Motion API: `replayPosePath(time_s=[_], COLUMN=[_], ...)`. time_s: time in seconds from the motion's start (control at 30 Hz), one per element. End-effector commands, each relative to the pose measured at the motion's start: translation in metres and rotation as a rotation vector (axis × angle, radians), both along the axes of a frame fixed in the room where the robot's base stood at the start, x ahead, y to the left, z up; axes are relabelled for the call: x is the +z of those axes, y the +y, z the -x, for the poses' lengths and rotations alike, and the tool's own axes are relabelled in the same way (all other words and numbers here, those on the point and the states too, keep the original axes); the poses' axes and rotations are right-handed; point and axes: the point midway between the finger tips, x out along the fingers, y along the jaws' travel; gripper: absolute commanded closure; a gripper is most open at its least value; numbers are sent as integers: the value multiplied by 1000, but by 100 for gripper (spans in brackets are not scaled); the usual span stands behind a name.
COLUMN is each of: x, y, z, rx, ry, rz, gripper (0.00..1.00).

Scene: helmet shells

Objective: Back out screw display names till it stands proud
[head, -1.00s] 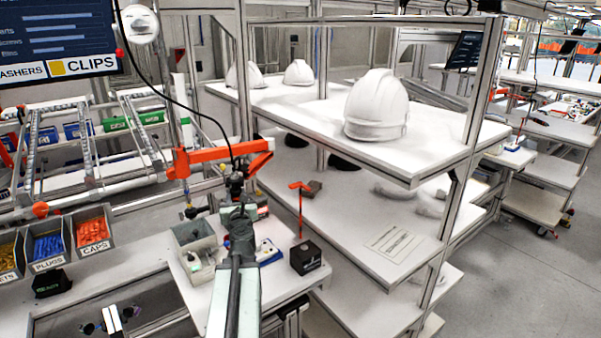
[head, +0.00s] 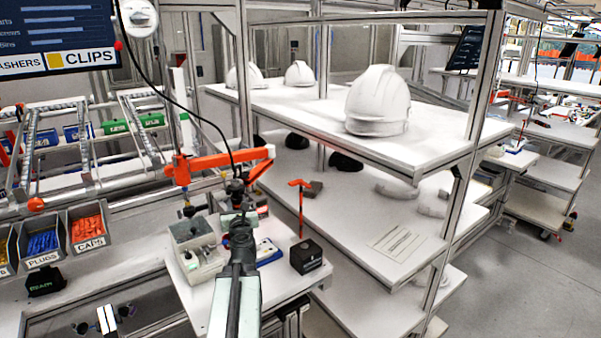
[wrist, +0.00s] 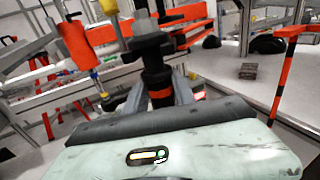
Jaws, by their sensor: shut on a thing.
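A screen (head: 60,35) at the upper left shows partly cut-off lines and the words "CLIPS" and part of "WASHERS". My gripper (head: 238,208) is above the small white bench, beneath an orange jointed arm (head: 215,161). In the wrist view my gripper (wrist: 160,103) is shut on a dark upright tool (wrist: 158,76) with an orange band. A black cable runs down to the tool in the head view. The tool's lower end is hidden behind my own pale green wrist. I cannot make out any screw.
An orange post (head: 301,208) rises behind the block. White shelves with helmet shells (head: 378,100) fill the right. Bins of caps (head: 88,228) are at left.

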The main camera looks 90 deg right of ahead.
Motion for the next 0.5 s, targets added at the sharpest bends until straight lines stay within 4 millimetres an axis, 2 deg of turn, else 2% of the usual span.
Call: replayPosePath(time_s=[0.23,0.5], x=[0,-9], y=[0,0], z=[0,0], rx=[-1,-1], ry=[0,0], rz=[0,0], gripper=[100,100])
